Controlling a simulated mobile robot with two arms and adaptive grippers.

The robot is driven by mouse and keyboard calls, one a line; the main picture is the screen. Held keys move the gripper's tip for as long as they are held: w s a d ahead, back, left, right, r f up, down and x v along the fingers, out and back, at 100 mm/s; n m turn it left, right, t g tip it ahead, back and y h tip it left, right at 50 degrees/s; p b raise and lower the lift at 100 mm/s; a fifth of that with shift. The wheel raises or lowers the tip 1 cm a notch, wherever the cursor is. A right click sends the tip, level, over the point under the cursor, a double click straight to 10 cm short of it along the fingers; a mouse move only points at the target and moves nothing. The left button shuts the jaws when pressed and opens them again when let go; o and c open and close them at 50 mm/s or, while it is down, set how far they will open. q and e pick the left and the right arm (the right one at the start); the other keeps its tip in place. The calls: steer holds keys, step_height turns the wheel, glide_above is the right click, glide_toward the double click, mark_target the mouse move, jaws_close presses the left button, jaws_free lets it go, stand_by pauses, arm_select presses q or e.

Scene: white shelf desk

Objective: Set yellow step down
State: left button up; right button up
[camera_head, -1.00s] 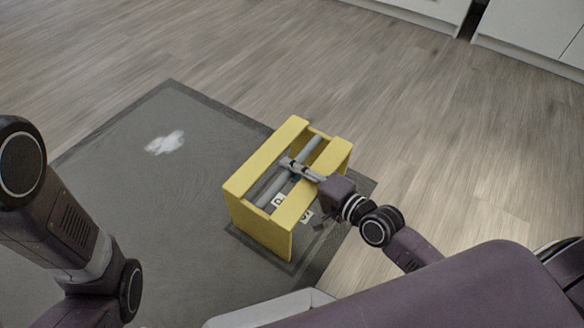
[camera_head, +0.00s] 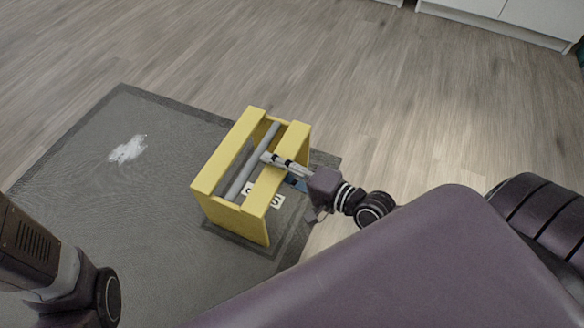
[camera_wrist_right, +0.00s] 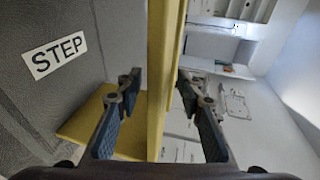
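The yellow step (camera_head: 218,163) stands upright, or very nearly so, over the right part of the dark grey mat. A grey bar (camera_head: 237,178) runs between its end panels. My right gripper (camera_head: 277,161) reaches over its near right side. Whether the step's underside bears fully on the mat is hidden. My left arm shows at the lower left, but its gripper is out of view.
The dark grey mat (camera_head: 75,200) has a white patch (camera_head: 127,149) at its upper left. White cabinets (camera_head: 500,15) stand at the upper right.

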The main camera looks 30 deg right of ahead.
mark_target(286, 172)
steer(key=p+v, duration=0.2)
steer(key=v, duration=0.4)
steer(key=shift+s, duration=0.1)
